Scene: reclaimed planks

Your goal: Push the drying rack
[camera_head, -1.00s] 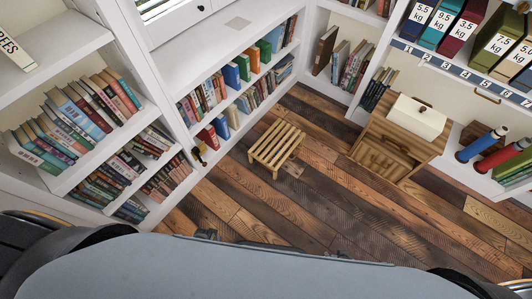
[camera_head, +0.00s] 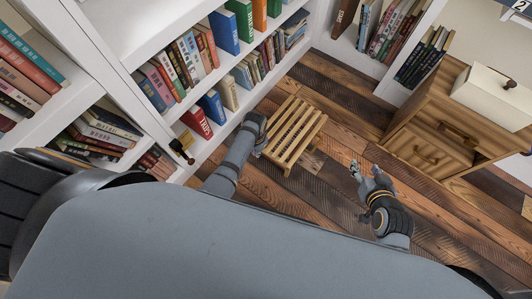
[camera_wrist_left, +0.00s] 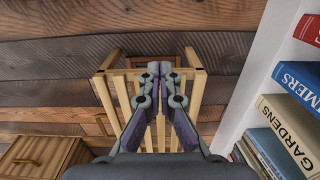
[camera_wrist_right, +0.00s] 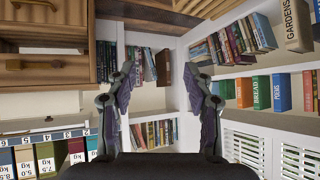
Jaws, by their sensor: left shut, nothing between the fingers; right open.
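The drying rack (camera_head: 292,132) is a small light-wood slatted stand on the plank floor, close to the bookcase. My left gripper (camera_head: 256,122) is at the rack's left side in the head view; I cannot tell whether it touches. In the left wrist view the left gripper (camera_wrist_left: 153,72) is shut and empty in front of the slats of the rack (camera_wrist_left: 192,95). My right gripper (camera_head: 362,168) is open and empty, to the right of the rack and apart from it. It also shows open in the right wrist view (camera_wrist_right: 160,75).
A white bookcase (camera_head: 225,80) with books runs along the rack's left and far side. A wooden cabinet (camera_head: 440,120) with a white box (camera_head: 490,92) on top stands at the right. Bare plank floor (camera_head: 345,130) lies between rack and cabinet.

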